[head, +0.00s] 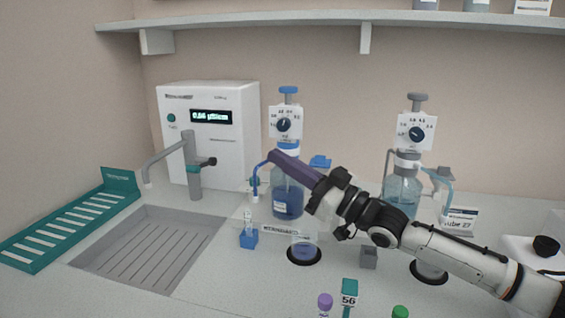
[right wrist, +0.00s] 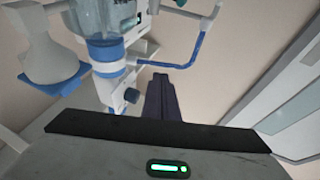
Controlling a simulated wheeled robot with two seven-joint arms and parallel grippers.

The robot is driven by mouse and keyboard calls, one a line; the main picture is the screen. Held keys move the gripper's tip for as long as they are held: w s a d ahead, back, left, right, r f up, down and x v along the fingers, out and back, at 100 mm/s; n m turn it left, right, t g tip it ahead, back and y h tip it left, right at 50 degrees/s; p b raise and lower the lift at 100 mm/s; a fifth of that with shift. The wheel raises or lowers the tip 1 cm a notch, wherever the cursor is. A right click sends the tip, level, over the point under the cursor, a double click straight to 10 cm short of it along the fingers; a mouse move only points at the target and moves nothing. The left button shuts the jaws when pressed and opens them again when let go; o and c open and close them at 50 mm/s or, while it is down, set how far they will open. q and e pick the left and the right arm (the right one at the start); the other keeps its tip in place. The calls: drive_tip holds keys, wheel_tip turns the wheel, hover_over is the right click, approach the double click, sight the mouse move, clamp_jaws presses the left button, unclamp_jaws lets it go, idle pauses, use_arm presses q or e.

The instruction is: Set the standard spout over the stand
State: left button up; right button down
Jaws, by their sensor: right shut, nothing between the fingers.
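The blue-trimmed dispenser bottle (head: 288,195) stands left of centre with a dial and blue plunger. Its blue spout (head: 256,183) reaches left and bends down; it also shows in the right wrist view (right wrist: 200,50). A small blue stand (head: 248,240) holding a clear tube stands in front. In the head view the spout's tip appears just above the tube and slightly right; depth is unclear. My right gripper (head: 273,156) is shut and empty, its purple fingers beside the spout's upper part. I cannot tell whether they touch. My left gripper is not in view.
A clear vessel (head: 305,245) stands on a black ring below my right gripper. A grey-trimmed dispenser (head: 402,190) and grey block (head: 368,257) are right. A white machine (head: 215,130), grey tap (head: 193,170), drain tray (head: 150,245) and green rack (head: 70,222) are left.

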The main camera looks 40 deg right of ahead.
drive_tip(key=shift+w+f, duration=0.1)
drive_tip(key=shift+f, duration=0.05)
drive_tip(key=shift+w+a+p, duration=0.7)
drive_tip(key=shift+w+a, duration=0.05)
drive_tip(key=shift+w, duration=0.1)
